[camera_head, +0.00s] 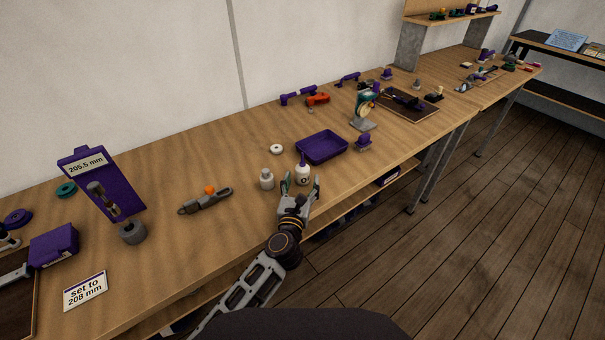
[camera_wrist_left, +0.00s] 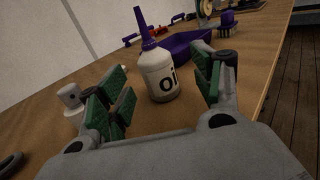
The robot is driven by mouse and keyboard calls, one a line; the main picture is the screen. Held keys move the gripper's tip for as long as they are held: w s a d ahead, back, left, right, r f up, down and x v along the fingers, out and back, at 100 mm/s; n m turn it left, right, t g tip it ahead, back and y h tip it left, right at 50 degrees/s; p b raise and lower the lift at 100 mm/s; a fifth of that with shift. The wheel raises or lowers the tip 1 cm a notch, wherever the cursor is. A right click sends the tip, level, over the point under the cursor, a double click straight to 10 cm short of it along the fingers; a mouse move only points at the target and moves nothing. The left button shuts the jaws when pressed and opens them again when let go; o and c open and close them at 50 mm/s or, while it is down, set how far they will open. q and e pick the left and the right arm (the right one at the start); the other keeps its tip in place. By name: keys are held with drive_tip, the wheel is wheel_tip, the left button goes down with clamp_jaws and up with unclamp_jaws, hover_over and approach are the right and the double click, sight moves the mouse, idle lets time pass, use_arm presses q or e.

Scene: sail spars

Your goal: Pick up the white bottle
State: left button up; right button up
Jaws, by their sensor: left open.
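The white bottle (camera_head: 303,176) stands upright on the wooden bench near its front edge. It has a purple spout, and in the left wrist view (camera_wrist_left: 160,76) dark lettering shows on its front. My left gripper (camera_head: 300,187) is open at the bench's front edge, with its fingers pointing at the bottle. In the left wrist view the green-padded fingers (camera_wrist_left: 163,96) stand to either side of the bottle, with gaps on both sides. The bottle appears at or just beyond the fingertips; I cannot tell exactly how deep. My right gripper is not in view.
A small pale grey-white container (camera_head: 267,179) stands just left of the bottle, close to the left finger. A purple tray (camera_head: 322,147) lies behind the bottle. A white ring (camera_head: 277,149) and a grey tool (camera_head: 205,201) lie further left. Bare bench lies between them.

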sight(301, 175)
use_arm(q)
drive_tip(key=shift+w, duration=0.5)
drive_tip(key=shift+w+a, duration=0.1)
drive_tip(key=shift+w, duration=0.95)
drive_tip(key=shift+w+d+f, duration=0.1)
drive_tip(key=shift+w+d, duration=0.1)
drive_tip(key=shift+w, duration=0.8)
drive_tip(key=c, duration=1.4)
drive_tip(key=shift+c, duration=0.3)
drive_tip(key=shift+r+p, duration=0.35)
drive_tip(key=shift+r, duration=0.3)
wheel_tip(301, 175, up, 8)
drive_tip(key=shift+f+p, duration=0.15)
drive_tip(key=shift+p, duration=0.95)
drive_tip(key=shift+r, duration=0.55)
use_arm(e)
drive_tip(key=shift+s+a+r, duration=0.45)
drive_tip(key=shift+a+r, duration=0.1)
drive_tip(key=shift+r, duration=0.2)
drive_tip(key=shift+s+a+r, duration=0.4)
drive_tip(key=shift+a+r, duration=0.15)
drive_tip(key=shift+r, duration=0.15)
